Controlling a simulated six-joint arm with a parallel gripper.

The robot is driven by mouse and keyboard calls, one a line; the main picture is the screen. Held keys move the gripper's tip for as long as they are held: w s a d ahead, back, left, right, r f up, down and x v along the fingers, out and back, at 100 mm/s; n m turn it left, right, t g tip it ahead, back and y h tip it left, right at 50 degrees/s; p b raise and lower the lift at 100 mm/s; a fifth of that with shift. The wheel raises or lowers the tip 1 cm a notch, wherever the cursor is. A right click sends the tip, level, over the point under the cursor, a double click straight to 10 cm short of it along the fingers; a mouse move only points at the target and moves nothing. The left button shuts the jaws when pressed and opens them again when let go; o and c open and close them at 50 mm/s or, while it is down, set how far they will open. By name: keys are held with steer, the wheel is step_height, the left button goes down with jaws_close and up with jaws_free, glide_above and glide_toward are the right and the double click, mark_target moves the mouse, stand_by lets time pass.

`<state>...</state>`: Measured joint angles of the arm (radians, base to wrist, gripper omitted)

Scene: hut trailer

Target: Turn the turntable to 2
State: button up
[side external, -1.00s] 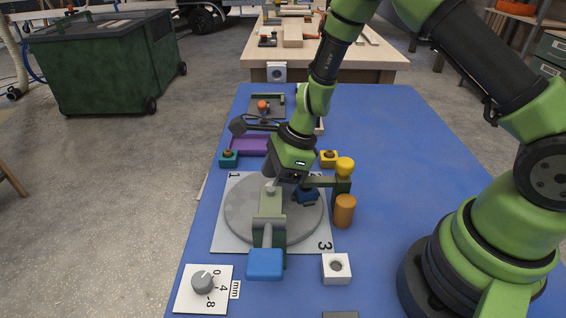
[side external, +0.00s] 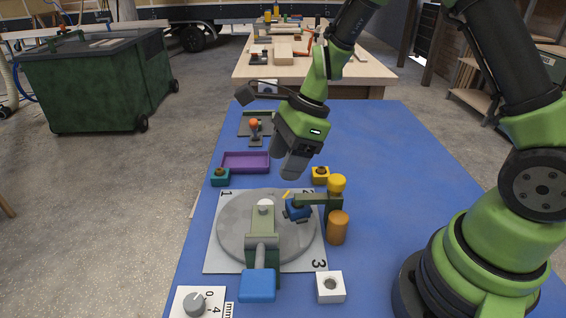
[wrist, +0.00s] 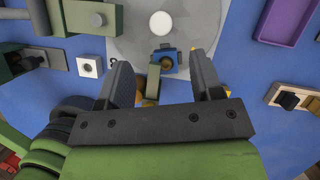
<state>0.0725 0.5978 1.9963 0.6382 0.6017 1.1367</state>
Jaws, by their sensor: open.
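The turntable (side external: 235,235) is a round grey disc on a pale square plate (side external: 217,262) with numbers at its corners; 1 and 3 read clearly. A small yellow mark (side external: 287,194) shows at its far right rim. A blue block (side external: 297,211) is at the disc's right side by an olive arm; it also shows in the wrist view (wrist: 170,70). My gripper (side external: 294,172) is above and behind the turntable, apart from it. In the wrist view, my gripper (wrist: 163,83) has its fingers spread with nothing held. The disc's pale centre hub (wrist: 162,23) shows ahead.
A green lever device with a blue pad (side external: 258,286) overlaps the turntable's front. An orange cylinder (side external: 338,228) and yellow knob (side external: 337,183) stand to its right. A purple tray (side external: 236,163) lies behind, and a white block (side external: 330,287) in front. The right of the blue table is clear.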

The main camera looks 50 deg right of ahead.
mark_target(265, 201)
steer(key=a+f+n+g, duration=0.1)
steer(key=f+n, duration=0.1)
steer(key=f, duration=0.1)
steer(key=w+a+f+n, duration=0.1)
steer(key=f+n, duration=0.1)
steer(key=f, duration=0.1)
steer(key=w+a+f+n+g, duration=0.1)
steer(key=f+n, duration=0.1)
steer(key=f, duration=0.1)
steer(key=shift+a+f+n+g+y, duration=0.15)
steer(key=shift+a+n+g+y, duration=0.15)
steer(key=shift+n, duration=0.1)
jaws_close()
steer(key=shift+m+t, duration=0.6)
steer(key=shift+m, duration=0.9)
